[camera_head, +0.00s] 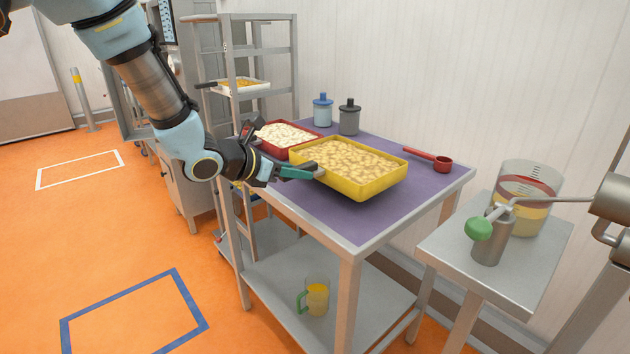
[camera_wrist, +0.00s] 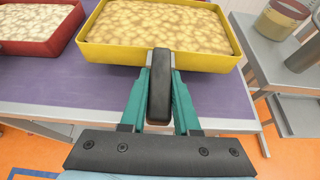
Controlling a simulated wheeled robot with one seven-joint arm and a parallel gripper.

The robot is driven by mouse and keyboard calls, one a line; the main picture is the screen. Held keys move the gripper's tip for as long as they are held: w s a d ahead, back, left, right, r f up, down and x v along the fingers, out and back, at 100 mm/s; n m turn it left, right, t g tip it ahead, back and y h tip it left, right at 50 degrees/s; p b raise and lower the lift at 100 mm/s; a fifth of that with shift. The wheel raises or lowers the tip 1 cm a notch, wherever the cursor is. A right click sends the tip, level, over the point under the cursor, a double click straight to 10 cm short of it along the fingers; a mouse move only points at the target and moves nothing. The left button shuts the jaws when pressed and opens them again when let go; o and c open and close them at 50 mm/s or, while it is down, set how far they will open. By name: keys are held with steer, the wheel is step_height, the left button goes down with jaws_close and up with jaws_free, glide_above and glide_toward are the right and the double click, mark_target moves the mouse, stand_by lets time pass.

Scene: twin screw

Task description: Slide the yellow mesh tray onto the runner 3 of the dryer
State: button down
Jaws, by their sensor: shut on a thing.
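The yellow tray (camera_head: 386,184) is filled with pale tan pieces and sits over the purple-topped table, near its front edge. Whether it rests on the top or is slightly raised I cannot tell. My gripper (camera_head: 310,171) is shut on the tray's dark handle at its front left side. In the wrist view the green fingers of my gripper (camera_wrist: 159,95) close on both sides of the black handle, with the yellow tray (camera_wrist: 100,53) straight ahead. A tall metal rack (camera_head: 232,45) stands behind the table, possibly the dryer; its runner numbers are not readable.
A red tray (camera_head: 272,152) of white pieces is just left of the yellow tray. Blue (camera_head: 323,110) and grey (camera_head: 349,117) canisters stand behind, and a red scoop (camera_head: 442,163) lies to the right. A white tray (camera_head: 243,88) sits in the rack. A side table (camera_head: 520,262) holds containers.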

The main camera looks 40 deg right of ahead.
steer(key=w+a+b, duration=0.1)
steer(key=a, duration=1.5)
steer(key=shift+a, duration=0.35)
